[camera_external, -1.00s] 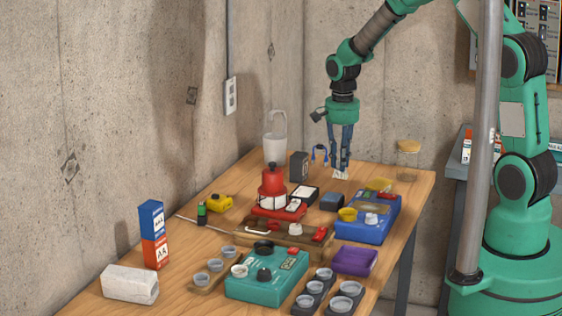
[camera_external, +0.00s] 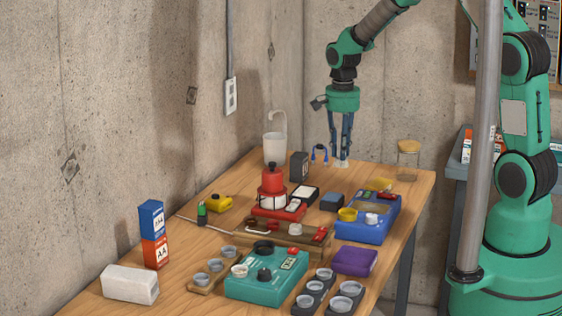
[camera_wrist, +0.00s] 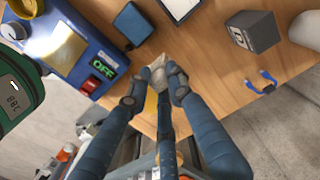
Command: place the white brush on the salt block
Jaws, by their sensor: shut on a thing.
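My gripper (camera_external: 343,155) is over the far end of the wooden table, pointing down, with its fingers closed on a small whitish thing (camera_external: 342,163). In the wrist view this pale thing (camera_wrist: 158,72) sits between the fingertips (camera_wrist: 160,85); it is taken as the white brush, though its shape is partly hidden by the fingers. It is at or just above the tabletop; I cannot tell the gap. A white oblong block (camera_external: 130,284), which may be the salt block, lies at the near left of the table, far from my gripper.
A blue device (camera_external: 367,217) with a yellow ring, a dark box (camera_external: 299,166), a small blue box (camera_external: 332,202) and a white jug (camera_external: 275,149) stand near my gripper.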

